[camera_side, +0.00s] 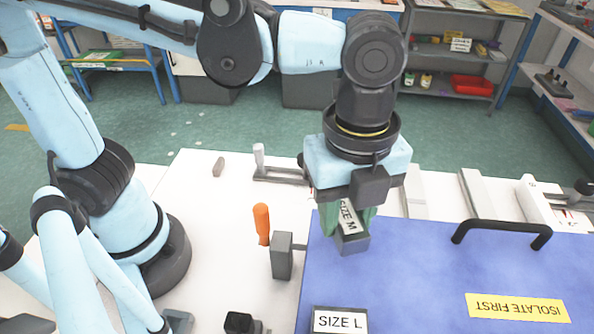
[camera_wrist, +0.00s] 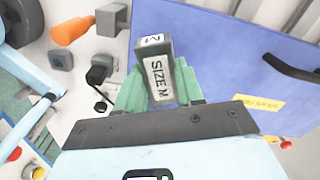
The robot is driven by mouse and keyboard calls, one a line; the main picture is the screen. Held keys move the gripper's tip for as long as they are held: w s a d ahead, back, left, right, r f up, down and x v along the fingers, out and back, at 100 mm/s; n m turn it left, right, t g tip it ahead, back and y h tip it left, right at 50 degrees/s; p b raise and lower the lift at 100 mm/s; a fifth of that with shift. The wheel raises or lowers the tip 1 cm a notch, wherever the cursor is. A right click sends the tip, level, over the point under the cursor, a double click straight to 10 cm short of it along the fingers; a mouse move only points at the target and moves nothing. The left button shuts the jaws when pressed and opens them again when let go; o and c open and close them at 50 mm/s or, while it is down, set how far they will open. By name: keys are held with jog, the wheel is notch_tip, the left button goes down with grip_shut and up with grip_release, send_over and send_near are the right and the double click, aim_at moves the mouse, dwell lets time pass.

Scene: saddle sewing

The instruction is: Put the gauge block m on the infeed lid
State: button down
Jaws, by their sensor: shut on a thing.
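The gauge block m (camera_side: 350,228) is a dark grey block with a white "SIZE M" label. It also shows in the wrist view (camera_wrist: 157,75), between green fingers. My gripper (camera_side: 347,218) is shut on it, and in the wrist view my gripper (camera_wrist: 158,92) has one finger on each side. The infeed lid (camera_side: 420,270) is a flat blue panel with a black handle (camera_side: 502,230) and a yellow "ISOLATE FIRST" label. The block is over the lid's far-left part, slightly tilted in the side view. I cannot tell whether its lower end touches the lid.
A block labelled "SIZE L" (camera_side: 340,320) sits at the lid's near-left corner. An orange handle (camera_side: 262,224) and a grey block (camera_side: 283,256) stand left of the lid. The lid's middle is clear. White bars (camera_side: 480,195) lie behind it.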

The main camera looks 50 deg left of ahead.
aim_at(342, 232)
jog(key=shift+f, duration=1.95)
jog(key=shift+f, duration=0.1)
jog(key=c, duration=0.7)
grip_release()
